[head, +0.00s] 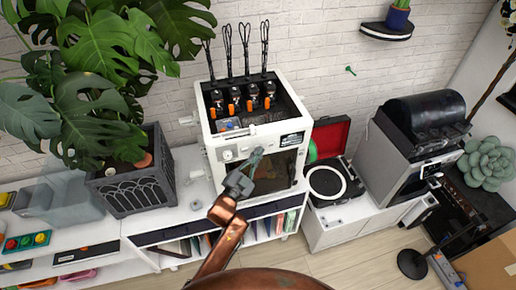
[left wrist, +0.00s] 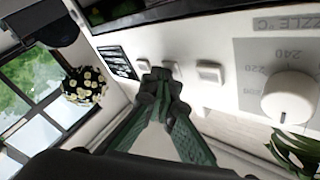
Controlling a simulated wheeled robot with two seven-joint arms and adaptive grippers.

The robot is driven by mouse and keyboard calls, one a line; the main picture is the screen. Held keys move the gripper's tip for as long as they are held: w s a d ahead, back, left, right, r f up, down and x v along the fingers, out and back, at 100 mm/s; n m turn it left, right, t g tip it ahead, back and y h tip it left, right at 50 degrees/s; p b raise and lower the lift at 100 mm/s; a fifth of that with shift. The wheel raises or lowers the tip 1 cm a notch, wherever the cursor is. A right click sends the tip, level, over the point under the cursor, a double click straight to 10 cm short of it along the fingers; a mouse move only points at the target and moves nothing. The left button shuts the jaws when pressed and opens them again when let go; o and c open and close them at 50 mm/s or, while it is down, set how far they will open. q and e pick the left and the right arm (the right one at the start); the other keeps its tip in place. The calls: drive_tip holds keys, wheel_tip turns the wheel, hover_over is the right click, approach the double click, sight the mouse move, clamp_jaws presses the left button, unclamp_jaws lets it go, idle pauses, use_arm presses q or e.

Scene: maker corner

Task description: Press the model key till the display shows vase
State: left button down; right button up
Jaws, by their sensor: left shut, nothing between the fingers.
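A white printer-like machine (head: 208,140) stands on the low white cabinet, with a knob, small keys and a small dark display (head: 292,140) on its front panel. The display's text is too small to read in the head view. My left gripper (head: 258,154) is shut and empty at the panel, between knob and display. In the left wrist view its closed fingertips (left wrist: 160,76) are at the row of pale keys and partly cover one. Another key (left wrist: 208,73) shows beside them, towards the knob (left wrist: 290,95). I cannot tell whether the fingertips touch a key. My right gripper is not in view.
A potted monstera (head: 135,185) stands left of the machine. A record player (head: 335,182) with a raised red lid and a grey appliance (head: 405,150) stand to the right. The floor in front shows some free room.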

use_arm(q)
drive_tip(key=shift+s, duration=0.1)
drive_tip(key=shift+s+d+p, duration=0.25)
drive_tip(key=shift+s+p, duration=0.05)
drive_tip(key=shift+s, duration=0.4)
drive_tip(key=s, duration=0.1)
drive_tip(key=s+d+p, duration=0.1)
drive_tip(key=s, duration=0.2)
drive_tip(key=shift+s+d, duration=0.25)
drive_tip(key=shift+s, duration=0.1)
idle(0.5)
